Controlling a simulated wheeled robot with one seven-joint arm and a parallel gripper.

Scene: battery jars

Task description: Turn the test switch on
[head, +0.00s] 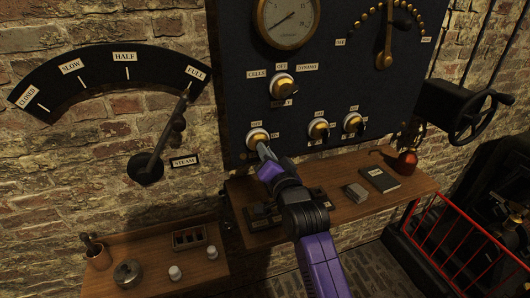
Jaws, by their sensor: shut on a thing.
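A dark panel (232,60) on the brick wall carries brass rotary switches. The lower left switch (257,136) has a small label above it that seems to read OFF. My gripper (264,151) is at this switch, shut on its handle. The fingers hide the handle and any label below, so I cannot tell its setting or read the word test. Two more brass switches (318,129) and (353,123) sit to the right on the panel. A larger switch (282,86) above is labelled CELLS, OFF and DYNAMO.
A wooden shelf (415,187) under the panel holds a dark book (380,178), a grey box (356,193) and a red-brown flask (407,162). A steam lever (170,135) is at left, its tip near FULL. A red railing (455,232) stands at lower right.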

